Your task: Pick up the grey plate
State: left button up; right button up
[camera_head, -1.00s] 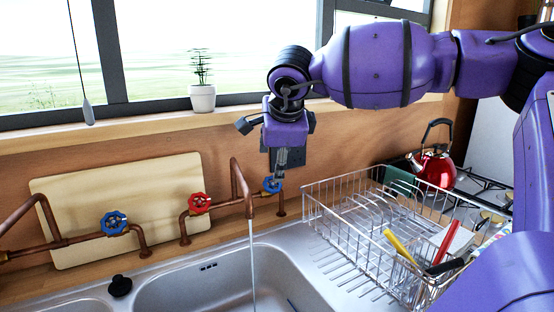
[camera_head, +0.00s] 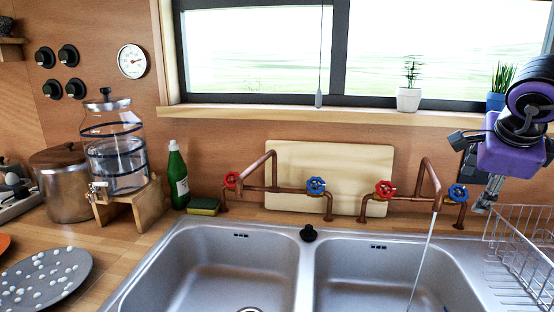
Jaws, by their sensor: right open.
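A grey plate (camera_head: 42,280) with several small white round pieces on it lies on the wooden counter at the lower left, left of the sink. The frame's bottom edge cuts off a little of it. My right gripper (camera_head: 484,208) is at the far right, above the counter by the right tap and the dish rack, far from the plate. It points down, open, with nothing seen in it. My left gripper is out of view.
A double sink (camera_head: 225,262) fills the middle, with water running from the right copper tap (camera_head: 432,180). A glass dispenser (camera_head: 118,160) on a wooden stand, a metal pot (camera_head: 66,190), a green bottle (camera_head: 177,178) and a sponge (camera_head: 203,207) stand behind the plate. A wire rack (camera_head: 525,240) is at right.

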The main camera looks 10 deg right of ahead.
aim_at(38, 282)
jog(key=k+j, duration=0.9)
jog(key=j, duration=0.1)
